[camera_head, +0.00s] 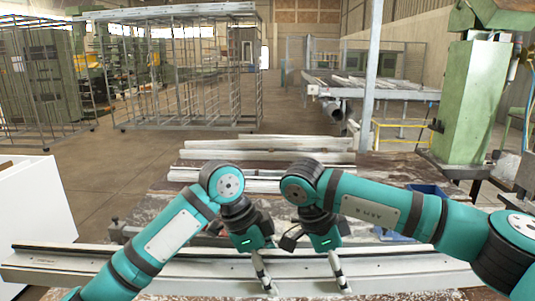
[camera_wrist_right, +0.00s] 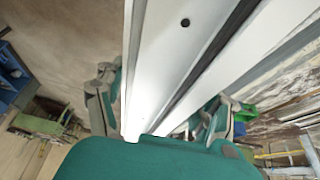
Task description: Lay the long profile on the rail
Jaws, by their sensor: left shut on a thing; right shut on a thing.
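A long pale profile (camera_head: 160,272) lies crosswise along the front of the bench, with a dark strip along its far edge. My left gripper (camera_head: 265,280) is shut on it near its middle. My right gripper (camera_head: 338,275) is shut on it a little to the right. In the right wrist view the white profile (camera_wrist_right: 172,60), with a small dark hole and a dark groove, runs between the fingers. I cannot tell the rail apart from the profile here, nor whether the profile touches anything beneath it.
More pale profiles (camera_head: 270,156) lie further back on the worn bench (camera_head: 150,215). A blue bin (camera_head: 428,190) is at the right behind my right arm. A green machine column (camera_head: 470,105) stands at the back right. A white cabinet (camera_head: 35,205) stands at the left.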

